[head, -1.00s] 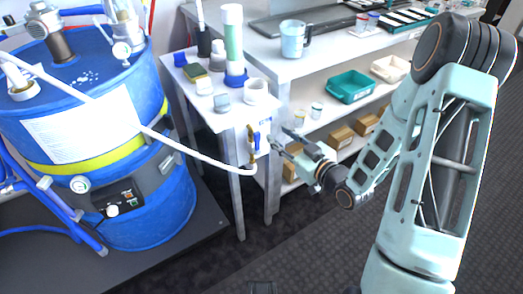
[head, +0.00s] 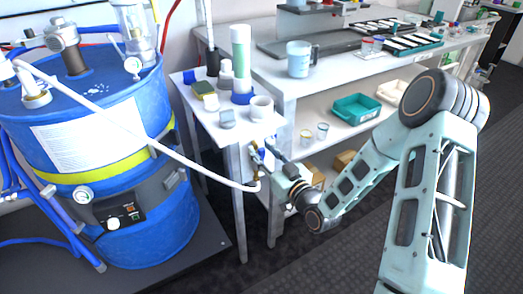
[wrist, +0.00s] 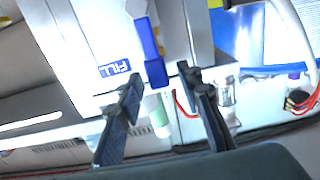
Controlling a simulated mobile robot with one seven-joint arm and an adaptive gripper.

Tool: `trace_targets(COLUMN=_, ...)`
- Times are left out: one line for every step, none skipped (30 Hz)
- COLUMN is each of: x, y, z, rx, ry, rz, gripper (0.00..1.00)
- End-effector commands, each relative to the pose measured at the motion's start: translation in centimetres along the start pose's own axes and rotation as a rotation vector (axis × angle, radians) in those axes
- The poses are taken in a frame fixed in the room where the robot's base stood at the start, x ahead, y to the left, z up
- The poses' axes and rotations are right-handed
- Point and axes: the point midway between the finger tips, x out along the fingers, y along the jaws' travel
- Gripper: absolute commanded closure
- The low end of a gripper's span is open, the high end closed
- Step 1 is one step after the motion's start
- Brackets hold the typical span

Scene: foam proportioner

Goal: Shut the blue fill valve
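The blue fill valve handle (wrist: 150,52) is a long narrow blue lever in the wrist view, beside a white panel with a blue FILL label (wrist: 114,69) that appears upside down. My gripper (wrist: 161,76) is open, with its two dark fingers apart. The lever's end shows between the fingertips, and I cannot tell whether a finger touches it. In the head view my gripper (head: 264,152) is at the valve at the front of the small white table. The brass valve body (head: 255,176) sits at the end of the white hose, and my fingers partly hide the handle there.
A blue drum (head: 110,170) stands at left, with a white hose (head: 150,143) running from it to the valve. The small white table (head: 222,122) holds bottles and cups above the valve. A white shelved bench (head: 350,80) stands behind. Dark floor lies open at right.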

Motion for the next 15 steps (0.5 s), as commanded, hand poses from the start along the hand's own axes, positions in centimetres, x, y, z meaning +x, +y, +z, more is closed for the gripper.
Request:
trace_targets(x=0.37, y=0.00, z=0.00, rx=0.000, ry=0.001, rz=0.000, gripper=0.67)
trace_targets(x=0.51, y=-0.01, z=0.01, rx=0.000, ry=0.000, rz=0.000, gripper=0.67)
trace_targets(x=0.65, y=-0.02, z=0.02, rx=0.001, ry=-0.001, rz=-0.001, gripper=0.67)
trace_targets(x=0.72, y=-0.02, z=0.02, rx=0.001, ry=-0.001, rz=-0.001, gripper=0.67)
trace_targets(x=0.77, y=-0.03, z=0.02, rx=0.001, ry=-0.001, rz=-0.001, gripper=0.67)
trace_targets(x=0.80, y=-0.03, z=0.01, rx=0.001, ry=-0.001, rz=-0.001, gripper=0.67)
trace_targets(x=0.80, y=-0.02, z=0.01, rx=0.001, ry=-0.001, rz=0.000, gripper=0.67)
trace_targets(x=0.80, y=-0.02, z=0.00, rx=0.001, ry=-0.001, rz=0.000, gripper=0.67)
trace_targets(x=0.79, y=-0.02, z=0.00, rx=0.001, ry=-0.001, rz=0.000, gripper=0.67)
trace_targets(x=0.79, y=-0.02, z=0.00, rx=0.001, ry=-0.001, rz=0.000, gripper=0.67)
trace_targets(x=0.79, y=-0.02, z=0.00, rx=0.001, ry=-0.001, rz=0.000, gripper=0.67)
trace_targets(x=0.78, y=-0.02, z=-0.01, rx=0.000, ry=-0.001, rz=0.000, gripper=0.69)
trace_targets(x=0.78, y=-0.01, z=-0.01, rx=0.000, ry=-0.001, rz=0.000, gripper=0.72)
trace_targets(x=0.78, y=-0.01, z=-0.01, rx=0.000, ry=-0.001, rz=0.000, gripper=0.76)
trace_targets(x=0.78, y=-0.01, z=-0.01, rx=0.000, ry=-0.001, rz=0.000, gripper=0.80)
